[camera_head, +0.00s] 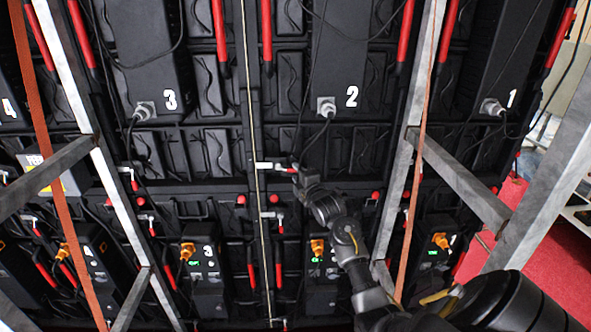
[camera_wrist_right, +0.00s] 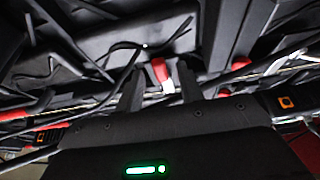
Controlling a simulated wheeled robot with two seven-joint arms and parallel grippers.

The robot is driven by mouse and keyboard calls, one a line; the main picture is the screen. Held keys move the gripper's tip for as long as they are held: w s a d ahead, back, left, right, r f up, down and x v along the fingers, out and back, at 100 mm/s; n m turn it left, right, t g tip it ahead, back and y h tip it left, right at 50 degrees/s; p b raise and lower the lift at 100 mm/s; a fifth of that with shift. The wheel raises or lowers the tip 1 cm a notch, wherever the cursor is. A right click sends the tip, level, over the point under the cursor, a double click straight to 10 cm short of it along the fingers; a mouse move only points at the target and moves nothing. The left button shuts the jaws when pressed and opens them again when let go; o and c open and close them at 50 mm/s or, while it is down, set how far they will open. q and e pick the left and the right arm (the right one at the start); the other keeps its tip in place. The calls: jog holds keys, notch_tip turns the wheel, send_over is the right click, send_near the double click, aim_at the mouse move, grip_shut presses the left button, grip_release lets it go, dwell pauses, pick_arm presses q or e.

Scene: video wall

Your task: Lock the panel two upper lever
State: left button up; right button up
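The panel marked 2 (camera_head: 352,97) is a black box at the upper centre of the head view. The upper lever (camera_head: 268,166) is pale metal with a red end, lying roughly horizontal to the lower left of that panel. My right gripper (camera_head: 297,174) is at the lever's red right end. In the right wrist view the red lever end (camera_wrist_right: 160,70) shows between my two dark fingers (camera_wrist_right: 160,85), which stand apart with gaps on both sides. Whether a finger touches it I cannot tell. My left gripper is not in view.
Another pale lever (camera_head: 271,214) sits below. A thin vertical cable (camera_head: 254,110) runs just left of my gripper. Slanted metal frame bars (camera_head: 412,130) with an orange strap (camera_head: 421,150) stand right of my forearm. Black cables hang from the panels.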

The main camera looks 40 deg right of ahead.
jog(key=shift+x, duration=0.8)
grip_shut()
jog(key=shift+f, duration=0.1)
